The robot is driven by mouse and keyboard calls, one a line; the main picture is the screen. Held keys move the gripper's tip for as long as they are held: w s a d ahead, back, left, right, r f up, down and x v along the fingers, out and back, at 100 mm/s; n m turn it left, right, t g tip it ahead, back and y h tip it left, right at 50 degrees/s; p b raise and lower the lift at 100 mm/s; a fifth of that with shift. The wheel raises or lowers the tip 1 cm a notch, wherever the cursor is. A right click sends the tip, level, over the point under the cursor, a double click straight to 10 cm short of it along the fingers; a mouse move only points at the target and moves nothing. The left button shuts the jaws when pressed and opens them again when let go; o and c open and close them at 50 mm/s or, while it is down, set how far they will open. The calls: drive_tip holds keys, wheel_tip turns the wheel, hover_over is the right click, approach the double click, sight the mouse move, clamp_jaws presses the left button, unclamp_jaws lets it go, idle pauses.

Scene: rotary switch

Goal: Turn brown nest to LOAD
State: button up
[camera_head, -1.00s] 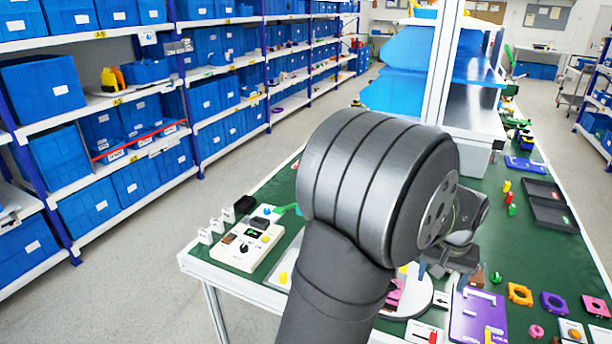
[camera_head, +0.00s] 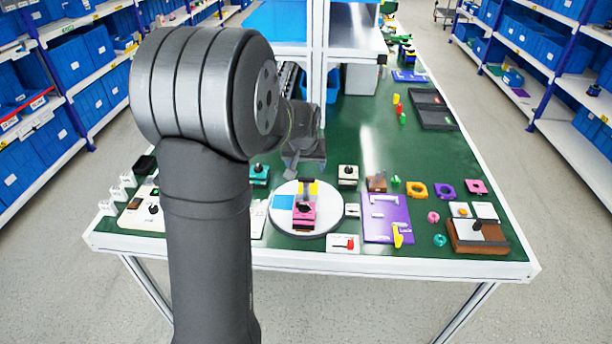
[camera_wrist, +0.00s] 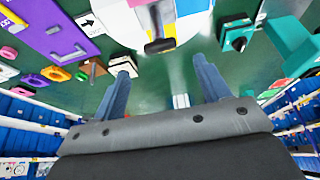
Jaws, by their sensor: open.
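A white round turntable (camera_head: 331,224) lies on the green table top, with blue, yellow and pink patches and a pink block (camera_head: 304,215) bearing a dark handle. A small brown patch (camera_head: 305,229) shows at its front side; I cannot tell whether it is the brown nest. An arrow card (camera_head: 352,210) lies just right of the disc; I cannot read LOAD. My gripper (camera_head: 291,172) is open and empty, above the table behind the turntable. In the wrist view its two fingers (camera_wrist: 161,62) are apart, with the turntable (camera_wrist: 120,25) and its dark handle (camera_wrist: 159,46) beyond them.
A teal block with a dark knob (camera_head: 259,174) and a white one (camera_head: 348,175) stand close behind the disc. A purple panel (camera_head: 388,232) lies to its right, and a card with a red lever (camera_head: 344,243) in front. A brown box (camera_head: 478,236) stands far right.

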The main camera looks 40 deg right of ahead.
sight(306, 178)
drive_tip(key=x, duration=0.6)
drive_tip(key=shift+w+d+f, duration=0.1)
drive_tip(key=shift+f, duration=0.2)
drive_tip(key=c, duration=1.4)
